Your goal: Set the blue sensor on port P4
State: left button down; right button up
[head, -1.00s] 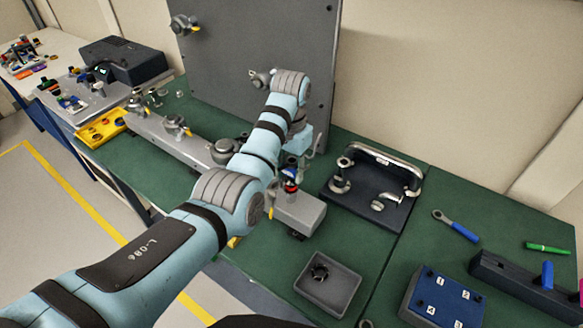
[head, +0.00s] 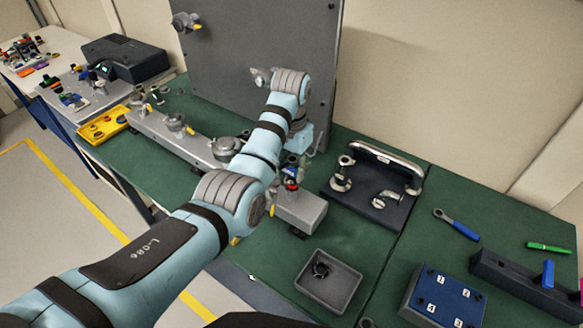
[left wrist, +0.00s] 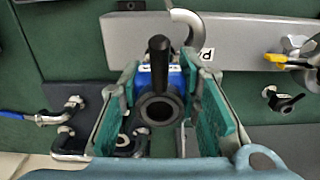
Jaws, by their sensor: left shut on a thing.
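The blue sensor (left wrist: 175,76) sits between the two teal finger pads of my left gripper (left wrist: 165,105) in the left wrist view. A dark stem and round dark ring show on it. In the head view my left gripper (head: 293,160) is shut on the sensor (head: 289,171), over the right end of the long grey manifold (head: 301,209). A red part shows just under the blue. The arm hides part of the manifold. In the wrist view a label with "P" (left wrist: 205,54) is partly covered, so its number is unreadable. I cannot tell whether the sensor touches the port.
A dark stand with a metal handle (head: 385,161) is right of the manifold. A grey open bin (head: 329,281) lies in front. A blue-topped block (head: 442,296) and a blue-handled wrench (head: 456,225) lie right. A tall grey panel (head: 260,45) stands behind.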

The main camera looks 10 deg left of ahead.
pick_arm(q)
jog(key=shift+f, duration=0.6)
dwell(1.3)
jog(key=c, duration=1.1)
grip_release()
